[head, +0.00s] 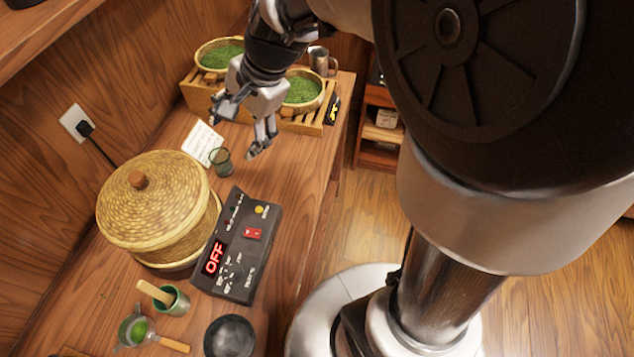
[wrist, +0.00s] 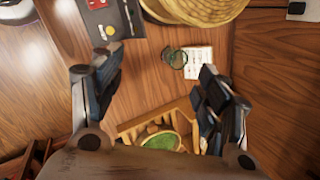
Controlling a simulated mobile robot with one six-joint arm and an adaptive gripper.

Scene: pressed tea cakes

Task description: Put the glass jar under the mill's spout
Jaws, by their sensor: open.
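A small green-tinted glass jar (head: 221,161) stands upright on the wooden counter beside a white printed card (head: 202,144). It also shows in the wrist view (wrist: 176,59), above the middle, next to the card. My gripper (head: 240,128) is open and empty, its fingers pointing down over the counter, above and behind the jar in the head view. In the wrist view my two spread fingers (wrist: 155,72) frame bare counter, with the jar a little beyond them. I cannot make out a mill or a spout in either view.
A lidded wicker basket (head: 152,205) and a black control box (head: 240,245) reading OFF stand in front of the jar. Behind, a wooden rack (head: 287,122) holds green-filled bowls (head: 303,90). A green cup (head: 173,300) and dark bowl (head: 230,337) are nearer. Counter right of the jar is clear.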

